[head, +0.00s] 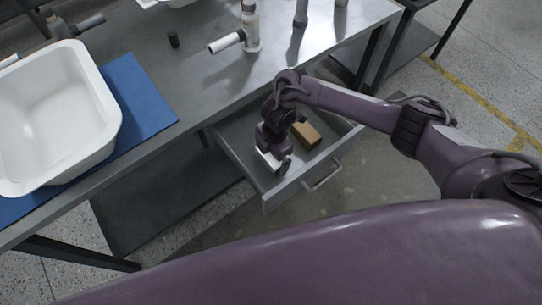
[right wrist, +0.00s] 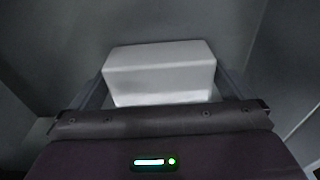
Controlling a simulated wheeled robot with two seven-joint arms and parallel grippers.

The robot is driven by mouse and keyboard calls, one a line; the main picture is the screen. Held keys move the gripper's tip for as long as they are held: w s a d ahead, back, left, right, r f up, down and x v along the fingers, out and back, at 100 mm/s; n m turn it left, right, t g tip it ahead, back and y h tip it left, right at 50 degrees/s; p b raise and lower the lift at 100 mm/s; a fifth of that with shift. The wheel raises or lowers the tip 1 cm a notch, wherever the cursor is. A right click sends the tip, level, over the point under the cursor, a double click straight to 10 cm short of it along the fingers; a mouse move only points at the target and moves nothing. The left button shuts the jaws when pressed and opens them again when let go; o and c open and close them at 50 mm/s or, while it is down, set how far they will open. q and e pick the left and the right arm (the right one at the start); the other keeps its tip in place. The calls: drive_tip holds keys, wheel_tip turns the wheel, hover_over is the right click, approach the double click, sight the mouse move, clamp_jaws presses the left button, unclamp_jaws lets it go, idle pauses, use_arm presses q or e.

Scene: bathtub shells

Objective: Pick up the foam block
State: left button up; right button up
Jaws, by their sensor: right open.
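A white block (right wrist: 160,70), which looks like the foam block, lies in the open drawer. In the head view only a small white part (head: 268,158) of it shows beside my right gripper (head: 274,164). My right gripper reaches down into the drawer. In the right wrist view the open fingers (right wrist: 160,92) stand on the left and right of the block, with its near part between them. I cannot tell whether they touch it. My left gripper is not in view.
A tan block (head: 306,134) lies in the drawer (head: 231,146), to the right of my gripper. The drawer walls stand around both. Above are the grey tabletop (head: 205,85), a white basin (head: 50,120) on a blue mat (head: 143,90), and a white-and-grey fixture (head: 250,30).

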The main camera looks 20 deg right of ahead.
drive_tip(key=c, duration=0.7)
drive_tip(key=shift+r, duration=0.1)
